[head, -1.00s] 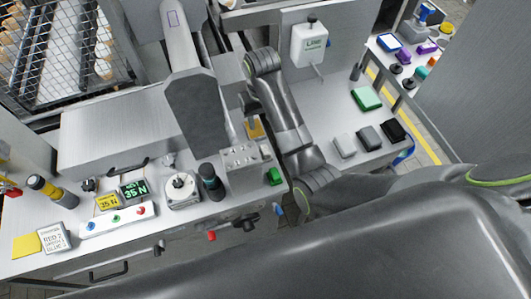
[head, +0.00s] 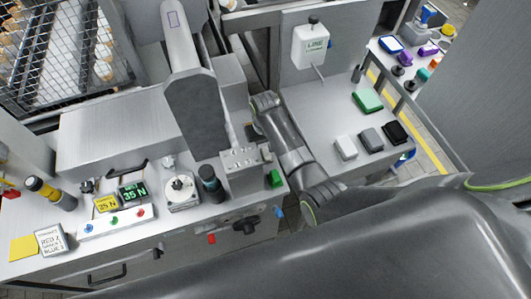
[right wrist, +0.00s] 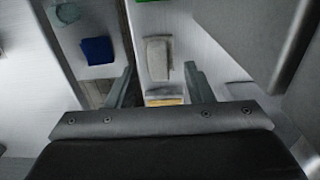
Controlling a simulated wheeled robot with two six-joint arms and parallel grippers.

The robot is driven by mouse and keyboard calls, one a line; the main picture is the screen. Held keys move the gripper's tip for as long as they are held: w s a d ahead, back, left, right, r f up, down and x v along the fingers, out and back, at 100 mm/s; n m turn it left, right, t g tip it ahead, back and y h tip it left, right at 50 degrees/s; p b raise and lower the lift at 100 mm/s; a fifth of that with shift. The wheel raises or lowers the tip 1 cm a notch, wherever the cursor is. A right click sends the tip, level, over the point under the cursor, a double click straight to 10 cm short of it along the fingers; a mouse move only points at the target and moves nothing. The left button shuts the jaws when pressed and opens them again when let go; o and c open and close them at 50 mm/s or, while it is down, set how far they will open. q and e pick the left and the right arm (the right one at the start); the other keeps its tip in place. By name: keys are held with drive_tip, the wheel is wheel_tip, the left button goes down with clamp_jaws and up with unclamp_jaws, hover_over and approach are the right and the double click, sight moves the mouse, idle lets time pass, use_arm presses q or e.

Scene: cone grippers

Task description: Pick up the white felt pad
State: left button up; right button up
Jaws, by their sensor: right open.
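The white felt pad (head: 345,147) lies flat on the bench at the right in the head view, leftmost in a row with a grey pad (head: 371,140) and a black pad (head: 395,132). My right gripper (right wrist: 158,86) is open in the right wrist view, its two fingers apart. A pale, pad-like object (right wrist: 158,58) shows beyond the fingers; I cannot tell whether it is the white pad. A yellowish piece (right wrist: 164,100) shows between the fingers. In the head view the right gripper's fingers are hidden. I do not see my left gripper.
A white dispenser (head: 310,45) hangs on the panel behind. A dark round-topped device (head: 210,180) and a white scale-like device (head: 180,188) stand on the left bench. A blue object (right wrist: 98,50) shows in the wrist view.

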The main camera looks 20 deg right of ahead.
sight(266, 151)
drive_tip(key=shift+d+f, duration=0.1)
drive_tip(key=shift+f, duration=1.4)
drive_tip(key=shift+c, duration=0.2)
clamp_jaws()
